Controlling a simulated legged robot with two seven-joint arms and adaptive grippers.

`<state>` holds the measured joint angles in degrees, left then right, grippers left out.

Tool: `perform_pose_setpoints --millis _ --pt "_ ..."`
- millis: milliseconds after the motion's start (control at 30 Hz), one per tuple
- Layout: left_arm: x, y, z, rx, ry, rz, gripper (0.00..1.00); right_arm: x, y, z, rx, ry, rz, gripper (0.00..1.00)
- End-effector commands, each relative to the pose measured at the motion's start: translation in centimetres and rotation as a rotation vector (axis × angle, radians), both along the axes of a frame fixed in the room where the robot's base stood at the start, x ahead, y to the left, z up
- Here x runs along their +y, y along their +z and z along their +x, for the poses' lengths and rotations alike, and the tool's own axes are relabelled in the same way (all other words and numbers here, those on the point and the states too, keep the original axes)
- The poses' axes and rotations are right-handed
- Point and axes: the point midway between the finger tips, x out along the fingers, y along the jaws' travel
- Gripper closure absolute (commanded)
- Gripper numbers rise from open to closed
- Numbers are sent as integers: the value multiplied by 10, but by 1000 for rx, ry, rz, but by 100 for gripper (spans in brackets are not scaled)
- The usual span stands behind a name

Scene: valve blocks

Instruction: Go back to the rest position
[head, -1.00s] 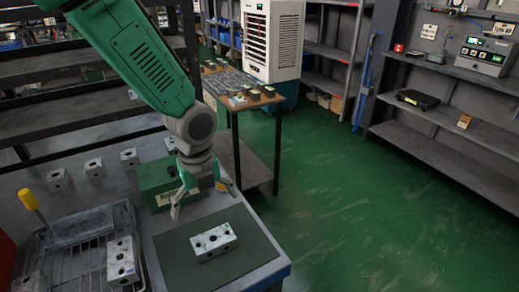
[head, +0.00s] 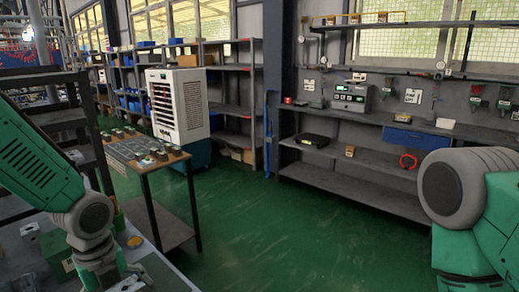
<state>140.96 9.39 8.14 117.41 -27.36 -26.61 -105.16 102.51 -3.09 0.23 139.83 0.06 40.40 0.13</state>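My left arm comes in at the lower left of the head view. A green box (head: 56,252) stands on the bench beside the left wrist. A pale valve block (head: 28,230) sits on the bench at the far left.
A side table (head: 150,160) with small parts stands beyond the bench. A white air cooler (head: 177,105) stands behind it. Grey shelving (head: 345,190) lines the back wall. The green floor (head: 290,245) in the middle is clear.

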Motion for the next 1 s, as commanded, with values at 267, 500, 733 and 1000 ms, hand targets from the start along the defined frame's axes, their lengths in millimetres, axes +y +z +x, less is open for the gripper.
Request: perform_pose_setpoints --millis 267,500,733,1000 --pt "-16 -44 -19 22 234 -34 0 1 -5 0 0 1 1 100" --pt "-28 -94 -51 44 558 -69 0 0 -12 0 0 1 0 100" --pt "-29 -162 -102 79 1053 -85 0 0 -22 0 0 1 0 100" --pt "-9 -236 -193 40 1868 -48 0 1 -37 0 0 1 0 100"
